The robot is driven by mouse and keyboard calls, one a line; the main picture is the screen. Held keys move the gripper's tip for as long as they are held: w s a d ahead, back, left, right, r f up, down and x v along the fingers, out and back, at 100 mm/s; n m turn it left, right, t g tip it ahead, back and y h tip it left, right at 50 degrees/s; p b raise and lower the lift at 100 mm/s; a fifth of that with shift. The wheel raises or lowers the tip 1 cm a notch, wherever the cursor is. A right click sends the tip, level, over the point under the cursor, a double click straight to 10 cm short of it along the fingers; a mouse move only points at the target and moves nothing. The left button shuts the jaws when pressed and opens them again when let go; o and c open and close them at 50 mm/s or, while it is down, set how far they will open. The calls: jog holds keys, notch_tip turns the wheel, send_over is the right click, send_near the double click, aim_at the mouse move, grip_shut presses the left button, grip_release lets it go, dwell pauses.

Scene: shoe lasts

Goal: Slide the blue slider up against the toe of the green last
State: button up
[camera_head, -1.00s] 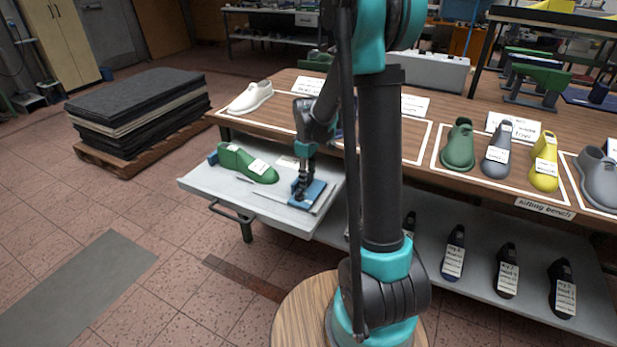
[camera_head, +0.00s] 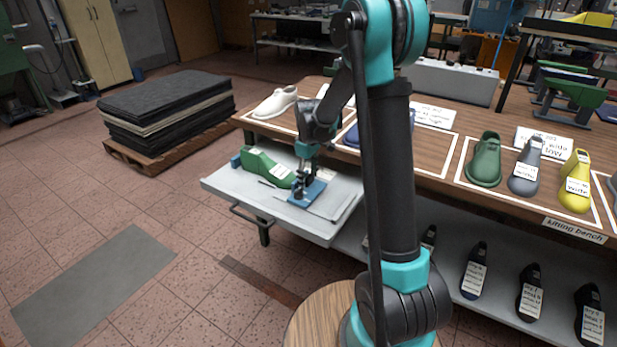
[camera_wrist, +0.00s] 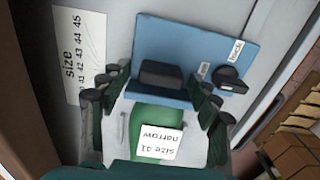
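The green last (camera_head: 257,168) lies on the grey board at the left of the bench; its label reads size 41 narrow. The blue slider (camera_head: 316,192) is at its right, by the toe end. In the wrist view the slider is a blue plate (camera_wrist: 200,38) with a black block (camera_wrist: 160,75) and a black lock knob (camera_wrist: 230,78). The green last (camera_wrist: 145,118) shows beside the plate's edge; I cannot tell whether they touch. My gripper (camera_wrist: 158,80) is open, its fingers on either side of the black block with gaps showing. Part of the last is hidden by my gripper.
A blue stop (camera_head: 235,160) is at the last's heel end. A size scale card (camera_wrist: 82,58) lies beside the slider. A white last (camera_head: 275,103) and other lasts stand on the wooden bench behind. The grey board (camera_head: 228,183) is clear at its front left.

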jog(key=shift+r, duration=0.1)
notch_tip(320, 180, up, 12)
dwell(0.6)
jog(key=s+d+f+m+t, duration=0.1)
jog(key=s+d+f+m, duration=0.2)
jog(key=s, duration=0.6)
jog(key=s+d+f+m+t, duration=0.1)
jog(key=s+d+f+m, duration=0.2)
jog(key=s, duration=0.6)
jog(key=s+d+f+m+t, duration=0.2)
jog(key=s+d+f+m, duration=0.2)
jog(key=s, duration=0.5)
jog(key=shift+s+d+m, duration=0.35)
jog(key=shift+d+m, duration=0.05)
jog(key=shift+d, duration=0.55)
